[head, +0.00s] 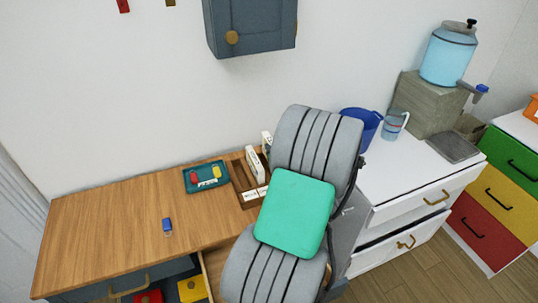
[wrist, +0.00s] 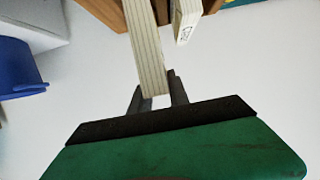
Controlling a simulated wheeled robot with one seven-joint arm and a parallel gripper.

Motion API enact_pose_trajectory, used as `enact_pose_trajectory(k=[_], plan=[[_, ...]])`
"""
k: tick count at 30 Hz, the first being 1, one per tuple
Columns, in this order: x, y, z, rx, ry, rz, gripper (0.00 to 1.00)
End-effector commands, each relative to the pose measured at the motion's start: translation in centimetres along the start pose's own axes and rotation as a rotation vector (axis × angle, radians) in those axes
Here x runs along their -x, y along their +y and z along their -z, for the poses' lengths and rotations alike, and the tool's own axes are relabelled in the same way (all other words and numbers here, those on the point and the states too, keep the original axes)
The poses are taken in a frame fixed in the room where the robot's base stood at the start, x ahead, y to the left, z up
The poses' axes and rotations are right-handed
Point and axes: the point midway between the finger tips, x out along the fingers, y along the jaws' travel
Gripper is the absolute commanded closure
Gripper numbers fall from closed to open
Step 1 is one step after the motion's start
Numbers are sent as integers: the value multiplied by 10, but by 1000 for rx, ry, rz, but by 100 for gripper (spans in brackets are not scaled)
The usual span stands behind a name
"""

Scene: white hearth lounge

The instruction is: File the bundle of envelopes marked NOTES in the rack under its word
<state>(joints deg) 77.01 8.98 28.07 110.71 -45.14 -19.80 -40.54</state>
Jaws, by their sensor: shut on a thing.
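My gripper (wrist: 158,95) is shut on the end of a cream bundle of envelopes (wrist: 147,50) in the wrist view. No word is readable on the held bundle. Its far end reaches the brown wooden rack (wrist: 103,12); I cannot tell whether it is inside a slot. A second bundle (wrist: 186,20), with small unreadable lettering, is beside it, apart from my fingers. In the head view the rack (head: 239,178) is on the desk, with white labels (head: 256,193) along its front and white bundles (head: 256,165) at it. My arm hides my gripper and part of the rack there.
The wooden desk (head: 110,225) holds a teal tray (head: 190,184) with red and yellow items, and a small blue object (head: 167,227). A desk drawer is open below. A white counter (head: 425,165) on the right bears a blue tub (head: 362,122), jug (head: 394,125) and water dispenser (head: 447,58).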

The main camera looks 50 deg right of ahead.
Motion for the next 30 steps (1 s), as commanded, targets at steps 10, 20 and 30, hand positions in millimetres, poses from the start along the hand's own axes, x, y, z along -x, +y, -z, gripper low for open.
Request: enact_pose_trajectory(k=[10,20,30], plan=[[-52,-1,-31,-3,-4,4,100],[-61,0,-55,0,0,1,100],[-62,0,-58,-1,-2,2,69]])
